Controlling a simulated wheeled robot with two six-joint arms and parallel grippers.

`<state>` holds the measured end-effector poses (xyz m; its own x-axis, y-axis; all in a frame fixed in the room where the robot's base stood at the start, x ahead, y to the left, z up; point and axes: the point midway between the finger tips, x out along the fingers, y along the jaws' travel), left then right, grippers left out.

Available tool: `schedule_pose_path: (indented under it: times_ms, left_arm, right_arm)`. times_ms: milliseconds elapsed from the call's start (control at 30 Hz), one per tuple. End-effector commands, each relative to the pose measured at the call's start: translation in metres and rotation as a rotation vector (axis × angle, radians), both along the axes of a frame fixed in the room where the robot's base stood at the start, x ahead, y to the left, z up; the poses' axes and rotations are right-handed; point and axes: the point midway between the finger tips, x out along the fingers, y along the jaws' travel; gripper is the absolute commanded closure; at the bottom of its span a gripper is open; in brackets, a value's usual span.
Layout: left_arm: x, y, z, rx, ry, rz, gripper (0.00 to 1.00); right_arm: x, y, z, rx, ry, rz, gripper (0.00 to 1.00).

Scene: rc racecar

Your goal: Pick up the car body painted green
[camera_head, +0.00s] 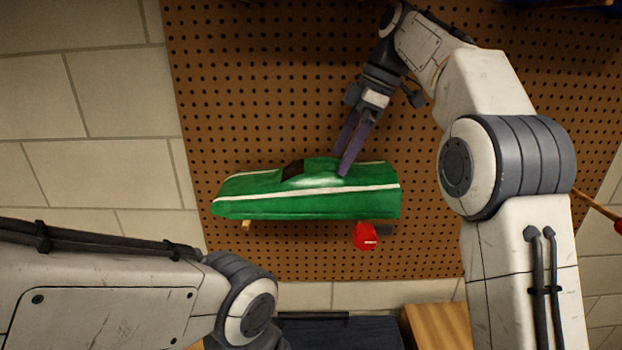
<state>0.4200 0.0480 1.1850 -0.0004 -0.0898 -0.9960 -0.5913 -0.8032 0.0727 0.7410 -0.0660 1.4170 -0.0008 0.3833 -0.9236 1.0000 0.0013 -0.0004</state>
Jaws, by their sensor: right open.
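The green car body (330,203) with white stripes and a dark cockpit opening shows in the head view, in front of the brown pegboard. Its rounded nose points left. My right gripper (341,170) comes down from the upper right, with its purple fingers at the top edge of the car body, right of the cockpit. The fingers are open. Whether they touch the car body I cannot tell. My left arm shows at the lower left, but its gripper is not in view.
The pegboard (250,100) hangs on a pale block wall (115,95). A red object (365,236) and a small wooden peg (246,225) show just below the car body. A dark surface (335,333) and a wooden block (437,326) lie at the bottom. A red-tipped stick is at the right edge.

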Motion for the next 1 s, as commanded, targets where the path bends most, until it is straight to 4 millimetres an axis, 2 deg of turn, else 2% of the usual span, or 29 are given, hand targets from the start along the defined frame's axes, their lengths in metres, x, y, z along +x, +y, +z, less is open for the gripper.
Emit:
schedule_pose_path:
  times_ms: [233,433,500,600,933,967,1000]
  left_arm:
    - [0.0,0.0,0.005,0.0,0.0,-0.002,0.43]
    - [0.0,0.0,0.015,0.0,0.0,-0.003,0.43]
    - [0.0,0.0,0.009,0.0,0.0,-0.003,0.43]
    - [0.0,0.0,0.01,0.0,0.0,-0.003,0.43]
    - [0.0,0.0,0.01,0.0,0.0,-0.003,0.43]
    - [0.0,0.0,0.01,0.0,0.0,-0.003,0.43]
    - [0.0,0.0,0.01,0.0,0.0,-0.003,0.43]
  right_arm:
    - [0.0,0.021,0.001,0.0,0.0,0.002,0.0]
    - [-0.001,0.059,0.002,-0.001,0.002,0.004,0.0]
    - [-0.001,0.06,-0.013,-0.002,0.004,-0.001,0.0]
    - [-0.001,0.063,-0.022,-0.002,0.004,-0.001,0.0]
    - [0.0,0.066,-0.028,-0.001,-0.001,-0.001,0.0]
    - [0.0,0.066,-0.028,-0.001,-0.001,-0.001,0.04]
    - [0.0,0.066,-0.028,-0.001,-0.001,-0.001,0.19]
